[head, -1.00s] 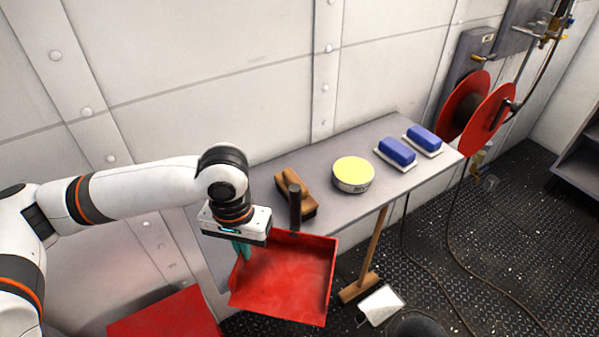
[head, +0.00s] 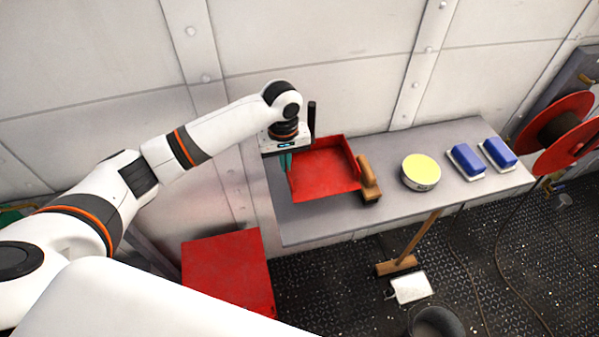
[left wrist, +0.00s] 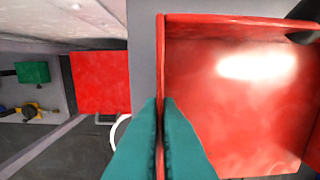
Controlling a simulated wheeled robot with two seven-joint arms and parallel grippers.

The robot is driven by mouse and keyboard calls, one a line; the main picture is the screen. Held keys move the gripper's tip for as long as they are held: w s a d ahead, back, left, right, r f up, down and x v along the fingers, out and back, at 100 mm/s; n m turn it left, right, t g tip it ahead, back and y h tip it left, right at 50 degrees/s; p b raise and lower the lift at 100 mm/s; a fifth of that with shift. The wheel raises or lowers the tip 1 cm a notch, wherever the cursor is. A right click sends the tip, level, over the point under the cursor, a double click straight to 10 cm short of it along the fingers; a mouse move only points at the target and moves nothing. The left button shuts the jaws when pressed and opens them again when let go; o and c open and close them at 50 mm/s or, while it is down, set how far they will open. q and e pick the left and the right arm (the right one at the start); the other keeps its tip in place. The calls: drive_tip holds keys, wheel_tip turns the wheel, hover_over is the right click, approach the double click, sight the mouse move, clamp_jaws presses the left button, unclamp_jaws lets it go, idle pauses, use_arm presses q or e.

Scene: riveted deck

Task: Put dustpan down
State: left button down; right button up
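The red dustpan (head: 325,172), with a dark upright handle (head: 311,118), is over the left end of the grey table (head: 320,222). I cannot tell whether its base touches the tabletop. My left gripper (head: 286,162) is at the dustpan's left side. In the left wrist view the teal fingers (left wrist: 160,125) are closed on the thin side wall of the dustpan (left wrist: 240,100), one finger on each face. The right gripper is not in view.
A wooden brush (head: 369,182) lies close to the dustpan's right side. A yellow-topped tin (head: 421,172) and two blue brushes (head: 466,161) stand farther right. A red box (head: 228,270) is below left; a broom (head: 398,264) leans in front. The table's front strip is bare.

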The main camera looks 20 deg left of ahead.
use_arm(q)
drive_tip(key=shift+f+p, duration=0.35)
drive_tip(key=shift+f, duration=3.15)
drive_tip(key=shift+f, duration=0.15)
drive_tip(key=c, duration=1.6)
unclamp_jaws()
drive_tip(key=shift+c, duration=0.2)
drive_tip(key=shift+r, duration=0.2)
wheel_tip(320, 180, up, 12)
drive_tip(key=shift+b, duration=0.55)
